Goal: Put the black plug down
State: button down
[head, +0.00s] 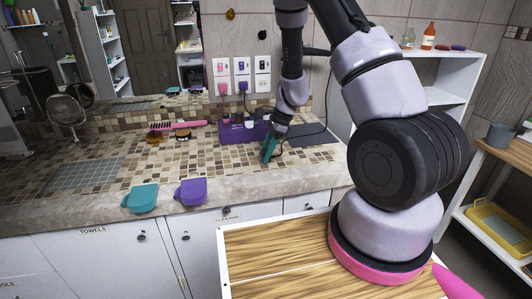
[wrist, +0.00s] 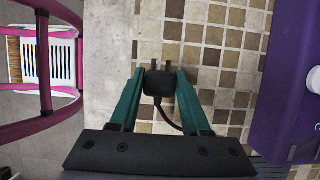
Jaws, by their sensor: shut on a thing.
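My gripper (head: 269,148) has teal fingers and hangs low over the tiled counter (head: 110,150), to the right of a purple box (head: 240,132). In the wrist view my gripper (wrist: 160,76) is shut on the black plug (wrist: 158,86). The plug's prongs point away from the gripper, and its black cord trails back between the fingers. In the head view the plug is not clearly seen, and the cord (head: 304,133) runs to the right near a dark mat (head: 318,139). I cannot tell whether the plug touches the counter.
A pink comb (head: 180,125) and small jars lie left. Teal (head: 140,198) and purple (head: 190,191) objects sit at the front edge.

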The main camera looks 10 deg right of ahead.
jog(key=shift+f, duration=0.1)
jog(key=shift+f, duration=0.5)
jog(key=shift+c, duration=1.8)
grip_release()
